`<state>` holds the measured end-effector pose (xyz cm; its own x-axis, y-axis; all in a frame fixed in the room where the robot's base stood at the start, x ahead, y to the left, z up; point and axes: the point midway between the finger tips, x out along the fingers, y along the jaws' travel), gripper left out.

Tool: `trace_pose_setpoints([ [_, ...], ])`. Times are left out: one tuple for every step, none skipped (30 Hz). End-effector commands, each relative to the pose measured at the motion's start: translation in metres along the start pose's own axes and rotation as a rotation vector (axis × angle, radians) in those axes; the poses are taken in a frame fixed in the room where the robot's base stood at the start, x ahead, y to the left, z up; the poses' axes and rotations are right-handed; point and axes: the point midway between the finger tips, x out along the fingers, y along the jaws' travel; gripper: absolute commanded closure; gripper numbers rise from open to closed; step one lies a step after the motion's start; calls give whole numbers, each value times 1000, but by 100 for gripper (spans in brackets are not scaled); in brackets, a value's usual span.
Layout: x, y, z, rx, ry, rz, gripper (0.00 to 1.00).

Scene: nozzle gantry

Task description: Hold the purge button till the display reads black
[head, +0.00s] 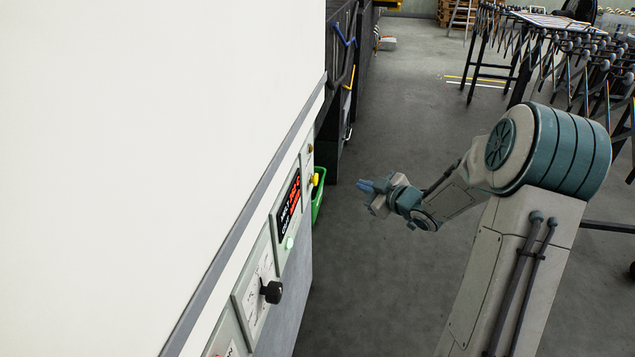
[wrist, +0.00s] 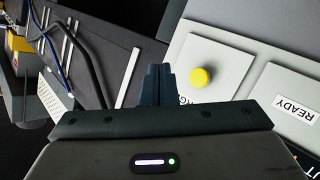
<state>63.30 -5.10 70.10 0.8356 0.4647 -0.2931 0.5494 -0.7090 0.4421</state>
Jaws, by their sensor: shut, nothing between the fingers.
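A yellow button (head: 315,179) sticks out from the far end of the panel in the head view; the wrist view shows it as a round yellow cap (wrist: 200,77) on a pale plate. Its label is mostly hidden by my gripper, so I cannot tell whether it is the purge button. The display (head: 289,203) is dark with red and white characters, too small to read surely. A lit green round part (head: 289,243) sits below it. My gripper (head: 366,186) is shut and empty, right of the yellow button and apart from it. The fingertips (wrist: 157,78) show left of the button in the wrist view.
A black knob (head: 271,292) juts from the nearer panel. A "READY" plate (wrist: 294,106) lies right of the yellow button. A green bin (head: 319,196) hangs beyond the panel. Dark racks with hoses stand farther back. The grey floor (head: 400,120) around my gripper is clear.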

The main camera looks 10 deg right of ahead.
Motion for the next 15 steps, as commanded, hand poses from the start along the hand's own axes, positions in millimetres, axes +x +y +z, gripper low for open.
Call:
trace_pose_setpoints([
  [0, 0, 0, 0, -1, 0, 100],
  [0, 0, 0, 0, -1, 0, 100],
  [0, 0, 0, 0, -1, 0, 100],
  [0, 0, 0, 0, -1, 0, 100],
  [1, -1, 0, 0, -1, 0, 100],
  [2, -2, -1, 0, -2, 0, 100],
  [3, -2, -1, 0, -2, 0, 100],
  [5, -4, -2, 0, -2, 0, 100],
  [8, -6, -3, 0, -2, 0, 100],
  [10, -8, -4, 0, -2, 0, 100],
  [12, -10, -6, -1, -1, 0, 100],
  [16, -12, -8, -1, -1, 1, 100],
  [19, -14, -10, -1, -1, 1, 100],
  [22, -16, -12, -1, -2, 1, 100],
  [26, -20, -15, -2, -1, 0, 100],
])
